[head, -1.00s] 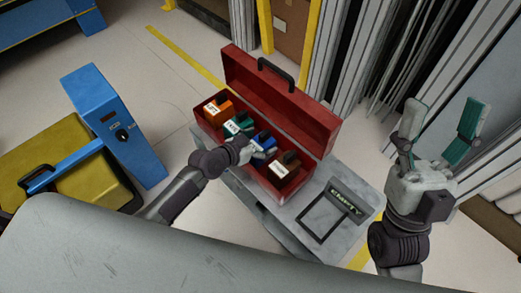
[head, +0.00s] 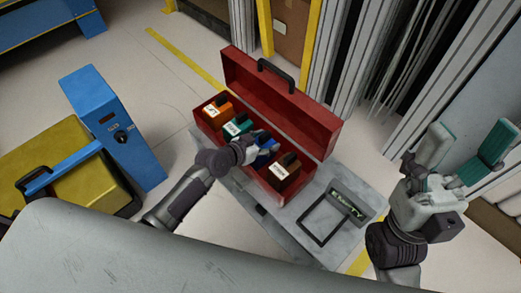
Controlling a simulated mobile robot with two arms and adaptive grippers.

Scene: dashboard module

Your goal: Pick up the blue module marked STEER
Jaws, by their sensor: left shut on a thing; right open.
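The blue module (head: 268,157) is in the open red toolbox (head: 318,166), between a green module and a brown module. Its label is hidden behind my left gripper. My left gripper (head: 258,145) reaches in from the left and is shut on the blue module. I cannot tell whether the module is lifted clear of the box floor. My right gripper (head: 462,160) is open and empty at the right, well apart from the toolbox.
An orange module (head: 217,108), the green module (head: 238,125) and the brown module (head: 285,174) sit in the toolbox. The grey cart top (head: 345,175) carries a dark frame with an EMPTY plate (head: 348,203). A blue post (head: 112,125) and yellow case (head: 75,172) stand left.

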